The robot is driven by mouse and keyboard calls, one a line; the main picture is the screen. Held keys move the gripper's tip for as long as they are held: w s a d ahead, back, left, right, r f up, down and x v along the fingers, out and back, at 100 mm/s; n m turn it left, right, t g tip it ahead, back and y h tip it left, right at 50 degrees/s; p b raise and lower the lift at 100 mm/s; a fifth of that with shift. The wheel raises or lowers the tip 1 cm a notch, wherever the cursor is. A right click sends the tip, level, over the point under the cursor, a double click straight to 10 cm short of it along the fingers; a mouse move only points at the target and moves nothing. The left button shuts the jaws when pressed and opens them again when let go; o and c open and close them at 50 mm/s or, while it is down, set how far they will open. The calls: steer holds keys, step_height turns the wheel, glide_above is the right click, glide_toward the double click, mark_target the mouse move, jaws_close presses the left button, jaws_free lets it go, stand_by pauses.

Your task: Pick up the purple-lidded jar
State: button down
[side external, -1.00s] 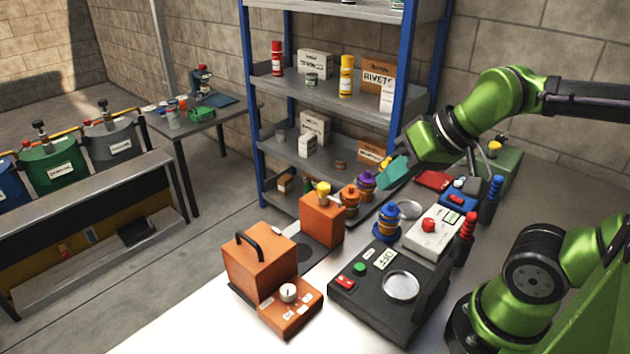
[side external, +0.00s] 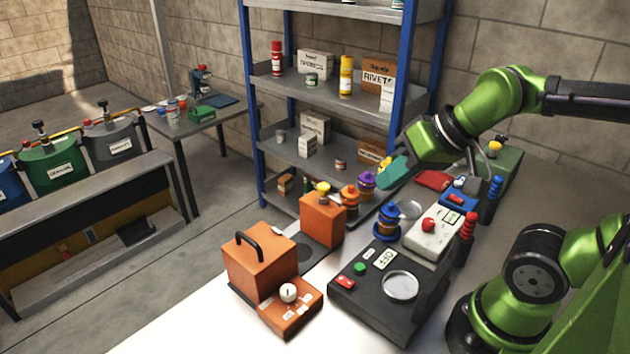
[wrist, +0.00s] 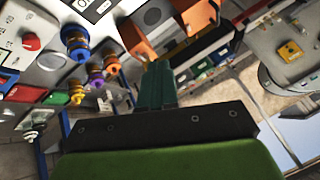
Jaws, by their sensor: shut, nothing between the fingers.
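The purple-lidded jar (side external: 366,183) stands upright behind the orange-lidded jar (side external: 350,200), with an orange body below its lid. In the wrist view, the purple-lidded jar (wrist: 95,75) is left of my fingers, among other jars. My gripper (side external: 384,182) has teal fingers and is just right of the jar in the side view, close to it in the picture; I cannot tell the gap in depth. In the wrist view my gripper (wrist: 156,68) has its fingers together with nothing held. The jar's base is partly hidden.
A blue-lidded jar (side external: 388,224) stands in front of the purple-lidded one. An orange box (side external: 322,222) with a yellow-topped item is to the left. A dark control panel (side external: 378,300), a white box (side external: 434,238) and the shelf rack (side external: 398,75) surround the area.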

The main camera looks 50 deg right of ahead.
steer(key=c, duration=1.8)
jaws_free()
steer(key=shift+c, duration=0.2)
steer(key=o, duration=1.4)
steer(key=shift+c, duration=0.2)
